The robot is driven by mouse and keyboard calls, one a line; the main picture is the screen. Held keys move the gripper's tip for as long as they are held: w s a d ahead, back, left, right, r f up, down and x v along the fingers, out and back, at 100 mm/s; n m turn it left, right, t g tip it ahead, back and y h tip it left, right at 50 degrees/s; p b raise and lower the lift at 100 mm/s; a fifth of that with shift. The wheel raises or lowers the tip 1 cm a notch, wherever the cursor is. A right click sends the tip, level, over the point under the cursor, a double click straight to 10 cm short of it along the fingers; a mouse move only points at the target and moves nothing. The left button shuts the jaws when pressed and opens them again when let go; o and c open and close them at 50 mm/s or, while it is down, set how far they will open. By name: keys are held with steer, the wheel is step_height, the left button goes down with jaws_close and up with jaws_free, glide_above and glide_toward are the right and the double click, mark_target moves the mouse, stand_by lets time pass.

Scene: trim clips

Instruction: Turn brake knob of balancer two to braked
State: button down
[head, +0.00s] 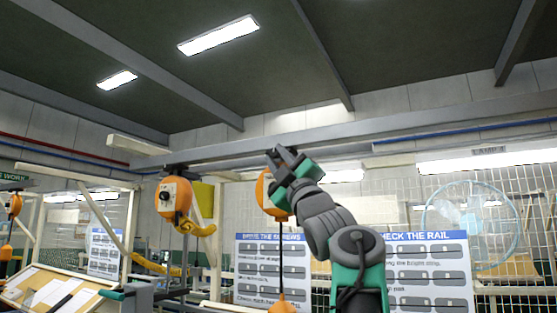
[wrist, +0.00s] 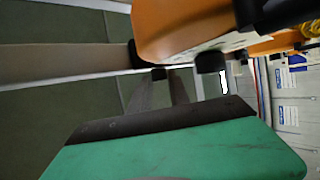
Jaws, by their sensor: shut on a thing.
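The orange balancer (head: 268,194) hangs under the overhead rail, partly hidden behind my gripper (head: 281,155). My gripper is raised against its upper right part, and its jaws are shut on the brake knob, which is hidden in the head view. In the wrist view the orange housing (wrist: 185,28) fills the top, with a dark round part (wrist: 210,62) on its underside. The green gripper body fills the bottom of that view, and the narrow fingers (wrist: 165,90) reach up close to the housing. The knob's exact angle cannot be read.
A second orange balancer (head: 172,200) with a pale front plate hangs to the left on the same rail (head: 215,152). Another (head: 14,205) is at the far left. Sign boards (head: 430,260), a mesh fence and a fan (head: 470,225) stand behind. A sloped board (head: 50,290) is lower left.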

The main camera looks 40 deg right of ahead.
steer(key=shift+w+a+f+m+h+b, duration=0.15)
steer(key=shift+f+m+h+b, duration=0.25)
steer(key=shift+h, duration=0.2)
steer(key=shift+r+m, duration=0.15)
steer(key=shift+m, duration=0.15)
steer(key=shift+r+h, duration=0.15)
steer(key=shift+h, duration=0.35)
steer(key=c, duration=1.2)
jaws_free()
steer(key=shift+c, duration=0.2)
steer(key=b+v, duration=0.6)
steer(key=v, duration=0.2)
steer(key=shift+d, duration=0.2)
steer(key=shift+w, duration=0.1)
